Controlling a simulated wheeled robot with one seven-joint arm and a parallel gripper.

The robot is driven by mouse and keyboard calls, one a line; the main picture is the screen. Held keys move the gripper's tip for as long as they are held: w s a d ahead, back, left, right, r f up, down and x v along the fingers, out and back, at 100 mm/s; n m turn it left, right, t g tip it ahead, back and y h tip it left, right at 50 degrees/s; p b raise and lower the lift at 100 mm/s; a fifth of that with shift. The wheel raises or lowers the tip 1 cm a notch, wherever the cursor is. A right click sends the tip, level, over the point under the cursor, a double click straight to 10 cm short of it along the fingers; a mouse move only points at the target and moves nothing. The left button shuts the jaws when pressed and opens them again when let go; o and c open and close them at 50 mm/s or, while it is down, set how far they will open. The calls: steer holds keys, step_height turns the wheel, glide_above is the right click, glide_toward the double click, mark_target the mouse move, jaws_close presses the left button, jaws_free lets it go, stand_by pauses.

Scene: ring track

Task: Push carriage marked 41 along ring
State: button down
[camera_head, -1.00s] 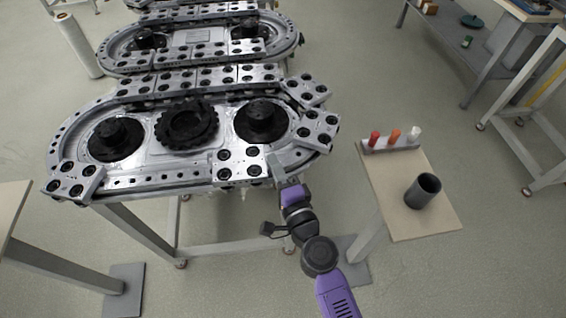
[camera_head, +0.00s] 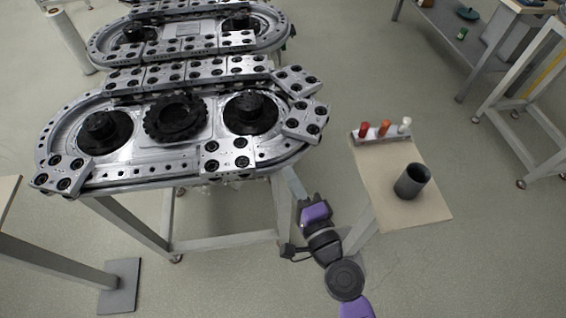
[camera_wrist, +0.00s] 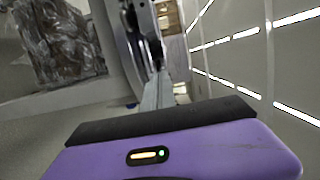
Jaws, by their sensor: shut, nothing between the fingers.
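The near ring track (camera_head: 130,183) is an oval metal loop with square carriages, each with several dark round holes. One carriage (camera_head: 226,156) stands alone on the front straight. Another carriage (camera_head: 62,175) sits at the left front bend, and one more (camera_head: 305,121) is on the right bend. Others stand in a row along the back straight. No number is legible, so I cannot tell which carriage is marked 41. My gripper (camera_head: 289,172) is shut and empty, just outside the track's front right edge, apart from the carriages. Its grey fingers (camera_wrist: 158,92) also show in the wrist view.
A second ring track (camera_head: 190,30) stands behind. To the right, a small table (camera_head: 405,212) bears a dark cup (camera_head: 411,181) and a rack (camera_head: 381,137) with several coloured items. Another table's edge (camera_head: 8,205) is at the left. Open floor lies between them.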

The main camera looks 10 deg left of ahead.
steer(key=b+x, duration=0.4)
steer(key=b, duration=0.1)
steer(key=r+b+x, duration=0.1)
steer(key=b+x, duration=0.1)
steer(key=x, duration=0.1)
steer(key=shift+a, duration=0.1)
steer(key=shift+s+a+p, duration=0.15)
steer(key=shift+a+p, duration=0.2)
steer(key=shift+a, duration=0.15)
steer(key=shift+s+a+p, duration=0.2)
steer(key=shift+a+p, duration=0.15)
steer(key=shift+a, duration=0.15)
steer(key=shift+s+a+f, duration=0.15)
steer(key=shift+s+a, duration=0.1)
steer(key=shift+a, duration=0.6)
